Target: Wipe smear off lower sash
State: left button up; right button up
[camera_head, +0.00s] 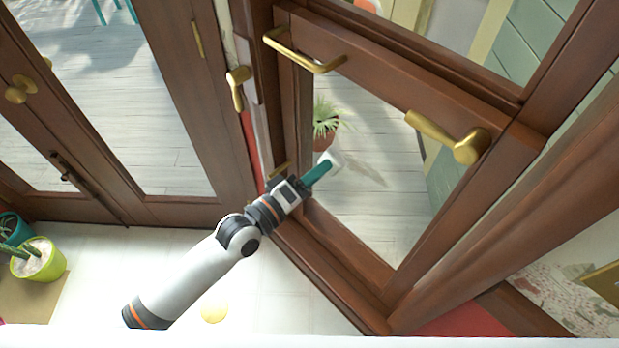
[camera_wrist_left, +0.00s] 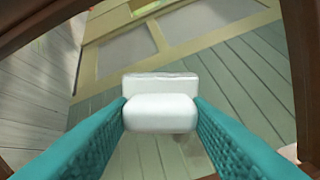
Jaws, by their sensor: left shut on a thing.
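The lower sash has a brown wooden frame (camera_head: 345,248) around a clear pane (camera_head: 385,215), with a brass bar handle and a brass lever on its top rail. My left gripper (camera_head: 326,168) is in front of the pane's left part, its teal fingers shut on a white block (camera_head: 334,158). In the left wrist view the block (camera_wrist_left: 160,113) sits between the fingertips, with a second white shape beyond it that may be its reflection. I cannot tell whether the block touches the glass. A faint darker patch shows right of the block; I cannot tell smear from plant shadow.
A brass bar handle (camera_head: 305,54) and a brass lever (camera_head: 445,136) stick out above the pane. A potted plant (camera_head: 325,122) shows through the glass. Brown glazed doors stand at left. Potted cacti (camera_head: 40,258) sit at the lower left; the pale surface below is mostly clear.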

pick_arm(q)
jog(key=shift+x, duration=0.9)
dwell(0.6)
jog(key=shift+s+d, duration=0.1)
